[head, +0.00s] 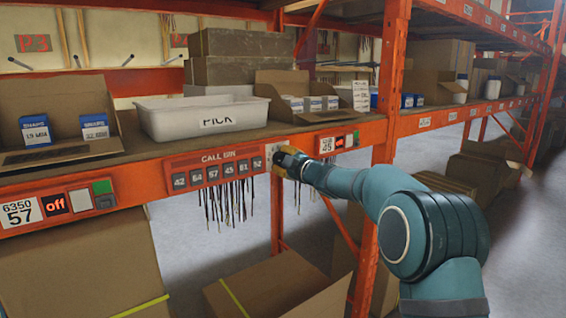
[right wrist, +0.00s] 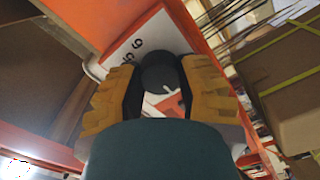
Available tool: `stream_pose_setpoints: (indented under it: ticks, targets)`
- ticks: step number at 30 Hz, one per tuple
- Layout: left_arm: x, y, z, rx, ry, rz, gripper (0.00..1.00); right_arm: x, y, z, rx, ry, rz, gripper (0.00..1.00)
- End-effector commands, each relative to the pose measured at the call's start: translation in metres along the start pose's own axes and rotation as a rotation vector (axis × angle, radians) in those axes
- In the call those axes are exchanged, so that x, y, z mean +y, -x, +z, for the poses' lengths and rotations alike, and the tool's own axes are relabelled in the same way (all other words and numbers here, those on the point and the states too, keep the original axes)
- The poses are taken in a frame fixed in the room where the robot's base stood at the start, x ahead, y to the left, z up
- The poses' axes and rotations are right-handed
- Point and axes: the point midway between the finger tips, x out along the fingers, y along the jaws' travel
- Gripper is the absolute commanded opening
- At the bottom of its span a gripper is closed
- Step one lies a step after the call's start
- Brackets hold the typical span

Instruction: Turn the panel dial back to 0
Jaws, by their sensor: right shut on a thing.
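The panel dial (right wrist: 160,76) is a dark round knob on a white plate (right wrist: 128,52) in the right wrist view. The digits 5 and 6 show on the plate to the upper left of the knob; the other markings are mostly hidden. My right gripper (right wrist: 160,92) has its two yellow-padded fingers on both sides of the knob, shut on it. In the head view my right gripper (head: 283,163) reaches the shelf beam just right of the call bin panel (head: 215,164) and covers the dial. My left gripper is not in view.
A white PICK tray (head: 204,118) stands on the shelf above the beam. An orange upright (head: 390,80) rises right of my right gripper. Cables (head: 230,200) hang under the beam, and cardboard boxes (head: 265,285) stand below.

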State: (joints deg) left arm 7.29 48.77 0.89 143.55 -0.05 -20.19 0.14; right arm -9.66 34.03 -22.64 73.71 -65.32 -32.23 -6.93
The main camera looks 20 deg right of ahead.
Motion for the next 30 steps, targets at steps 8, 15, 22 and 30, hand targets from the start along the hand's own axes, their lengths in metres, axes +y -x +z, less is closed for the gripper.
stream_pose_setpoints:
  ticks: [8, 15, 22, 30]
  targets:
    - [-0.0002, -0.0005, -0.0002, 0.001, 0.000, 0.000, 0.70, 0.0008, 0.0002, 0.0009, -0.002, 0.019, 0.001, 0.00]
    - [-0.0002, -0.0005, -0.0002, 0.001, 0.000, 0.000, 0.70, 0.0011, 0.0003, 0.0009, -0.002, 0.018, 0.002, 0.00]
    - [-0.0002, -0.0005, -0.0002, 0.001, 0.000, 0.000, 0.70, 0.0008, 0.0003, 0.0007, -0.002, 0.017, 0.001, 0.71]
    - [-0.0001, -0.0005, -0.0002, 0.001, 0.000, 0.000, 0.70, 0.0015, 0.0038, 0.0002, -0.001, 0.016, 0.002, 0.71]
